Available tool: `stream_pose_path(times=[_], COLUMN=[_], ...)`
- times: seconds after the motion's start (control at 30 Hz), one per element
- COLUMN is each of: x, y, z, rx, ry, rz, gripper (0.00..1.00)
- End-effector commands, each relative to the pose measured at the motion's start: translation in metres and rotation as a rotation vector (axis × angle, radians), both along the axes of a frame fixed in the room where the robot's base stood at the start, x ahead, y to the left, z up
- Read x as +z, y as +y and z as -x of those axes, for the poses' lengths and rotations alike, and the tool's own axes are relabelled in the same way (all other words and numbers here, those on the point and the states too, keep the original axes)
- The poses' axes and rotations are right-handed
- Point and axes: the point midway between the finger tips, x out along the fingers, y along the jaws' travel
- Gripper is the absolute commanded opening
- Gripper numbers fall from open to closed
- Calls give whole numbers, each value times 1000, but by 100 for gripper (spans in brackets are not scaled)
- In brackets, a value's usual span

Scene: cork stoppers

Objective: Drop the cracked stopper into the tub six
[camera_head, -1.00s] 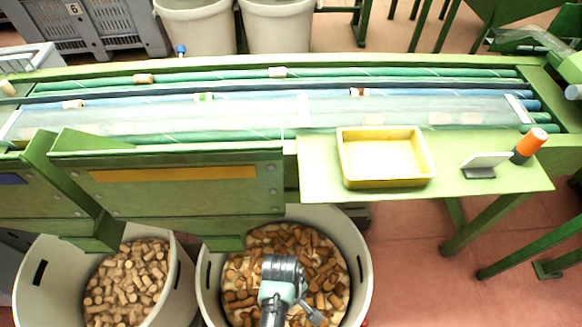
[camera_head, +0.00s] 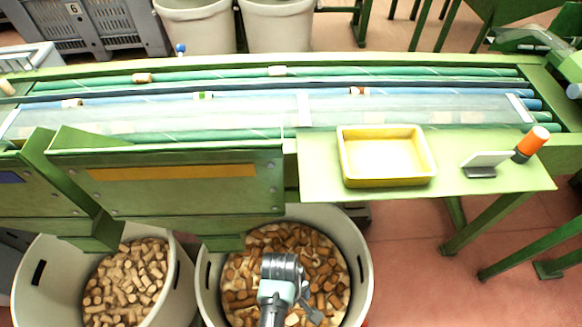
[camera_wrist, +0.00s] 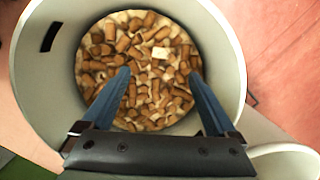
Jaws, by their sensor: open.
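My gripper (camera_wrist: 159,73) is open and empty, pointing down over a round pale tub (camera_wrist: 228,60) of brown cork stoppers. In the head view my wrist covers part of that tub (camera_head: 361,262). Several single stoppers lie on the rollers: tan ones at back left (camera_head: 142,78) and front left (camera_head: 72,103), a pale one at back middle (camera_head: 277,71), a green-marked one (camera_head: 203,96) and a red-brown-marked one (camera_head: 356,91). I cannot tell which stopper is cracked. A grey crate with a "6" label (camera_head: 75,8) stands at the far left; its inside is not visible.
A second tub (camera_head: 28,285) with lighter corks stands at left. A yellow tray (camera_head: 388,182), a small stand (camera_head: 484,162) and an orange-capped marker (camera_head: 531,143) are on the green side table. Two pale bins (camera_head: 277,25) stand behind the conveyor. Green panels (camera_head: 180,195) front it.

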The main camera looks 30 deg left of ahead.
Motion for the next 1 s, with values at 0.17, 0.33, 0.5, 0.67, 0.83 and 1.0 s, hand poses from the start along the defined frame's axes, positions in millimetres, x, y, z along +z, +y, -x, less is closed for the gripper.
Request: stream_pose_path(times=[0.17,0.33,0.5,0.67,0.83,1.0], x=[37,75,103,117,119,119], y=[5,10,15,16,17,17], z=[-3,-4,-6,-6,-6,-6], rx=[-1,-1,-1,-1,-1,-1], ry=[-4,-4,-4,-1,0,0], rz=[-3,-2,-2,-1,0,-1], gripper=[93,93,93,93,93,93])
